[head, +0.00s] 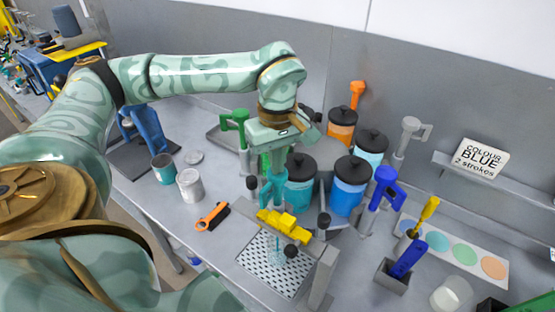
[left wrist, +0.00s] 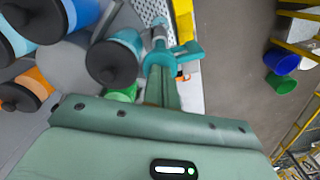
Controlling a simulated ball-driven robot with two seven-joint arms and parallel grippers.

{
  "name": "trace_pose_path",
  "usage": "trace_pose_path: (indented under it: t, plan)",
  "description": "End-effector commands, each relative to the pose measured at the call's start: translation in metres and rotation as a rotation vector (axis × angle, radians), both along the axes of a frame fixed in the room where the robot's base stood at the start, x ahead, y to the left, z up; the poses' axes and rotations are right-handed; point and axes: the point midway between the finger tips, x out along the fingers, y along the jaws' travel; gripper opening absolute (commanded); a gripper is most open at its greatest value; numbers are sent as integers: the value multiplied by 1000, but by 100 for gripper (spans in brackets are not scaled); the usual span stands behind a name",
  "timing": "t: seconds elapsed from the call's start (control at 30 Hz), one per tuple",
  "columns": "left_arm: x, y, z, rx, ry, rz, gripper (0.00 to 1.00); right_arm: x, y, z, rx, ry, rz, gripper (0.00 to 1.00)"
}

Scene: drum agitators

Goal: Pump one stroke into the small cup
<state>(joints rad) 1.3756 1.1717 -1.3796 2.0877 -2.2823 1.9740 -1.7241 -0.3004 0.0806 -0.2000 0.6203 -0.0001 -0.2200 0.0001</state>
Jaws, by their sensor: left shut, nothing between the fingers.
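My left gripper (head: 268,160) is shut and empty, pointing down over the teal pump (head: 272,188). In the left wrist view the shut fingers (left wrist: 162,88) reach to the teal pump head (left wrist: 158,60), whose handle sticks out to the right. I cannot tell whether they touch it. The teal pump stands in front of a black-lidded teal drum (head: 299,182). A pale translucent shape (head: 278,250) on the grid may be the small cup. My right gripper is out of view.
Lidded blue (head: 350,184) and orange (head: 342,124) drums stand close by. A blue pump (head: 384,186) and grey pump (head: 408,136) are to the right. A sign (head: 480,158) reads "COLOUR BLUE 2 strokes". A clear cup (head: 450,294) sits lower right.

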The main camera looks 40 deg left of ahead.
Motion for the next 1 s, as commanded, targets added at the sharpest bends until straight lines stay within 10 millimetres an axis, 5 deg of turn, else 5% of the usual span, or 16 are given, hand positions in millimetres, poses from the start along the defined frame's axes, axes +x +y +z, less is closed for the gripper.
trace_pose_path:
  t: [0.67,1.0]
  plan:
    - [-1,0,-30,0,5,-1,0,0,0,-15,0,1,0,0]
    - [-1,0,-26,0,5,-1,0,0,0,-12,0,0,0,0]
